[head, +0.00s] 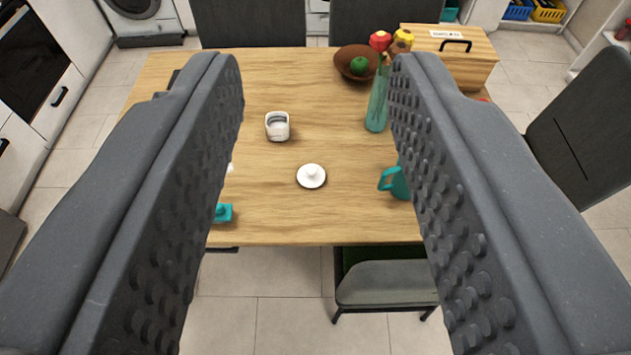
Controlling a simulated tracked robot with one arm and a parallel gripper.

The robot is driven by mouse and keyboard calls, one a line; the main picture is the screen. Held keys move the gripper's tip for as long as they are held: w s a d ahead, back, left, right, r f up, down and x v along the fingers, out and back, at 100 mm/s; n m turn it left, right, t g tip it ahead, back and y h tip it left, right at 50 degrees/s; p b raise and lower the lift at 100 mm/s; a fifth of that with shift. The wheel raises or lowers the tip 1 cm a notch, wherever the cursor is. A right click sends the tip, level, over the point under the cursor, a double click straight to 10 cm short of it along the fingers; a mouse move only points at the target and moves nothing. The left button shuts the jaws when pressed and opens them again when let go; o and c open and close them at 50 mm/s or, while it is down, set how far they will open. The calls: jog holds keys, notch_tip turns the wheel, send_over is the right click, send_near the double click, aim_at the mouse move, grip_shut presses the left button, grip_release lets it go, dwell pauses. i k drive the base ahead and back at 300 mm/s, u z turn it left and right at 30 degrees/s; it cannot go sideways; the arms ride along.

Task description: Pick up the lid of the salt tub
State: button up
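A round white lid with a small knob (311,176) lies flat on the wooden table, near the middle of the head view. A small white open tub (277,126) stands behind it, a little to the left; it has no lid on it. A dark band shows at the tub, too small to read. My gripper (317,85) is open wide, its two grey studded fingers at the left and right of the view. The lid and the tub show in the gap between the fingers, with nothing held. The gripper appears above the table, apart from the lid.
A teal vase with flowers (378,103), a brown bowl with a green fruit (346,65) and a wooden box (468,58) stand at the back right. A teal mug (396,182) is partly hidden by the right finger. A teal object (223,213) lies at front left. A chair (386,284) stands in front.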

aim_at(310, 175)
jog(key=u, duration=0.05)
jog(key=i, duration=0.9)
jog(key=z, duration=0.05)
